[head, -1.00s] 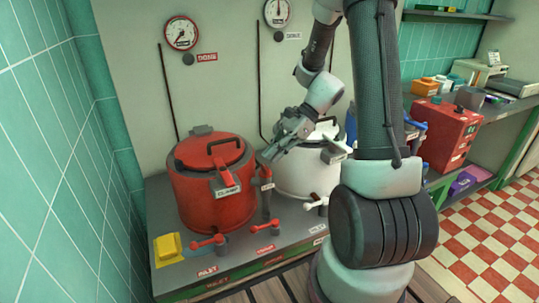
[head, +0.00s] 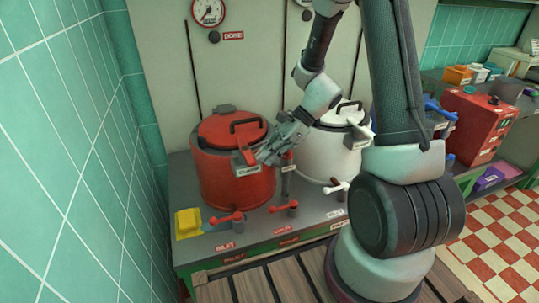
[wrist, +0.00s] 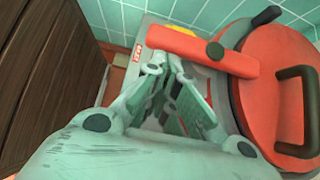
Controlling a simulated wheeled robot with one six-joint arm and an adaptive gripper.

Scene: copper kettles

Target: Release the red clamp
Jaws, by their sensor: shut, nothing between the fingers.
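The red kettle (head: 222,186) stands at the left of the bench, with its red lid (head: 225,128) on. The red clamp lever (head: 246,155) is at the front right of the lid, above a CLAMP label (head: 247,171). In the wrist view the red clamp (wrist: 195,50) is a long bar reaching from the lid's edge out over the side, just beyond my fingertips. My gripper (head: 262,160) is shut and empty, close to the right of the clamp. My fingers (wrist: 178,78) also show in the wrist view; whether they touch the bar is unclear.
A white kettle (head: 325,155) stands to the right, partly behind my arm. A tiled wall (head: 65,150) closes the left side. A dark post (head: 287,178) stands between the kettles.

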